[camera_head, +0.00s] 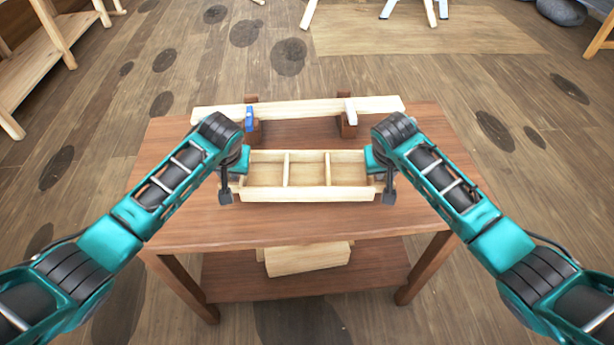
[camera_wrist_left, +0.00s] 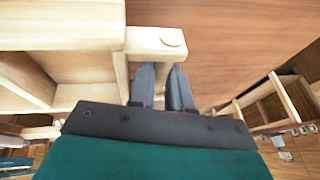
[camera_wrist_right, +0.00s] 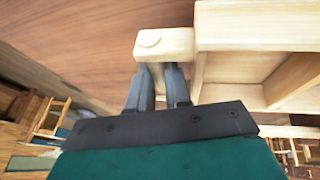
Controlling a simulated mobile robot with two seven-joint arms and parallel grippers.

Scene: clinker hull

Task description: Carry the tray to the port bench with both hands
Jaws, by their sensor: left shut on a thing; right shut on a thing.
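The tray (camera_head: 306,194) is a pale wooden box with three empty compartments, on or just above the brown table (camera_head: 180,222); I cannot tell if it touches. My left gripper (camera_head: 226,190) is at its left end, with the fingers (camera_wrist_left: 163,85) shut on the handle (camera_wrist_left: 157,42) there. My right gripper (camera_head: 389,190) is at its right end, with the fingers (camera_wrist_right: 158,85) shut on the other handle (camera_wrist_right: 163,44). The tray looks level. I cannot tell which bench is the port one.
Behind the tray a long pale plank (camera_head: 300,109) lies across two dark supports, with a blue clamp (camera_head: 249,117) at its left. A pale block (camera_head: 308,260) is on the table's lower shelf. A wooden bench (camera_head: 45,50) stands at the far left. Floor between is open.

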